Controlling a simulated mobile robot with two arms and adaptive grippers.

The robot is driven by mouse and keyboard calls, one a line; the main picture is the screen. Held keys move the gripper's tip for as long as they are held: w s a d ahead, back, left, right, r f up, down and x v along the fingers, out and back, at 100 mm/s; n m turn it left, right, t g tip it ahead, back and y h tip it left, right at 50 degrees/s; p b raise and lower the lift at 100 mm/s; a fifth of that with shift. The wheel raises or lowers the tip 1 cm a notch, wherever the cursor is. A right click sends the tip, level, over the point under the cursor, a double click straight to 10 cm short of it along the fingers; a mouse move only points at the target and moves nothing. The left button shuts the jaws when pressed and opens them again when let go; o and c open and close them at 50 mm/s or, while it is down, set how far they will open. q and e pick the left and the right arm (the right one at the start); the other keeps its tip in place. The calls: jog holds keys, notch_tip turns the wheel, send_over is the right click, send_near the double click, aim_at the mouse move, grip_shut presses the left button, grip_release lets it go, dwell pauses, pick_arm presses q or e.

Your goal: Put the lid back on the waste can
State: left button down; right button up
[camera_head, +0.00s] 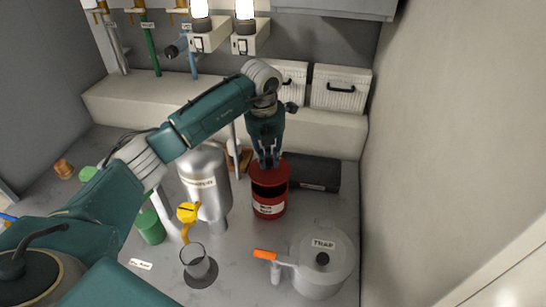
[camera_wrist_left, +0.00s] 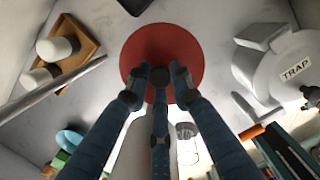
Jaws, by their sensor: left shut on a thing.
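The red waste can (camera_head: 269,208) with a white label stands on the grey counter. My left gripper (camera_head: 268,163) is above it, pointing down, and is shut on the red lid (camera_head: 283,172). In the left wrist view the lid (camera_wrist_left: 188,47) is a round red disc below the left gripper (camera_wrist_left: 158,78), its fingers closing around the dark middle. In the head view a dark gap shows between the lid and the can's front rim. The fingers partly hide the lid's knob. The right gripper is out of view.
A grey metal canister (camera_head: 207,180) stands left of the can, and a pot marked TRAP (camera_head: 325,262) stands front right. A dark flat box (camera_head: 316,172) lies behind right, near the wall.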

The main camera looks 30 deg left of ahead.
aim_at(269, 167)
pick_arm(q)
jog(key=shift+f+b, duration=1.55)
jog(key=shift+f, duration=1.2)
jog(key=shift+f+b, duration=0.15)
jog(key=shift+b, duration=0.15)
jog(key=c, duration=1.4)
grip_release()
jog(key=shift+c, duration=0.2)
jog(key=shift+o, duration=0.5)
